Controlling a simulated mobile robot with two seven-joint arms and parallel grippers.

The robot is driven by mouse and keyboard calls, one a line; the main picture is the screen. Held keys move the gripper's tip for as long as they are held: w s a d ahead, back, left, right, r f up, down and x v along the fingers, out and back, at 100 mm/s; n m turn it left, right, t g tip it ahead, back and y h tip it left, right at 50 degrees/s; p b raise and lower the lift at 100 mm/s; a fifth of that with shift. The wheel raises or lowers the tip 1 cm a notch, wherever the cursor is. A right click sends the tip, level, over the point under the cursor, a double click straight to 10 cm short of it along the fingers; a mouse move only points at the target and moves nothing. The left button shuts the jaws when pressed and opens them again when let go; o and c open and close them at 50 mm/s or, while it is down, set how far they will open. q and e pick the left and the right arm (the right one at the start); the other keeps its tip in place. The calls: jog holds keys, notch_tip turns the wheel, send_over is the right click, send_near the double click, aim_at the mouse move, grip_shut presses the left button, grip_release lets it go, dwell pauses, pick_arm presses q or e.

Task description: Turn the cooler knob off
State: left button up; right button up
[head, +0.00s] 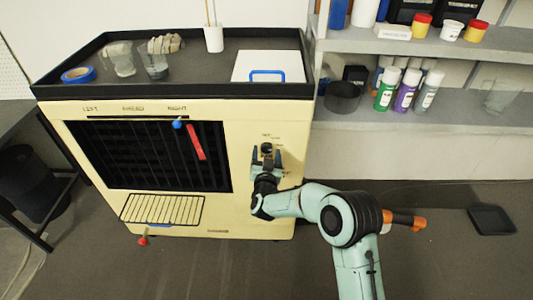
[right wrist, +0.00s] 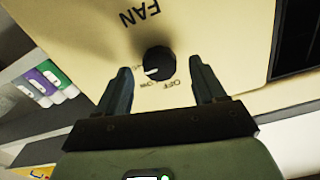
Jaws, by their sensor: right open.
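The cooler (head: 262,120) is a cream box with a dark grille on its front. Its black round knob (head: 267,148) is at the front's upper right, and it also shows in the right wrist view (right wrist: 160,62). The knob's white mark points left in the wrist view, not at the OFF label (right wrist: 174,84) below it. "FAN" is printed near the knob. My right gripper (right wrist: 160,75) is open, with one finger on each side of the knob. I see gaps between the fingers and the knob; contact cannot be told. My left gripper is not in view.
The cooler's top tray holds blue tape (head: 78,74), glass jars and a white board with a blue handle (head: 267,74). Shelves with spray cans (head: 387,90) stand at the right. A black tray (head: 492,220) lies on the floor. A red strip (head: 195,142) hangs on the grille.

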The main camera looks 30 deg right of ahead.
jog(key=shift+w+d, duration=0.25)
jog(key=shift+w, duration=0.15)
jog(key=c, duration=1.1)
jog(key=shift+o, duration=0.2)
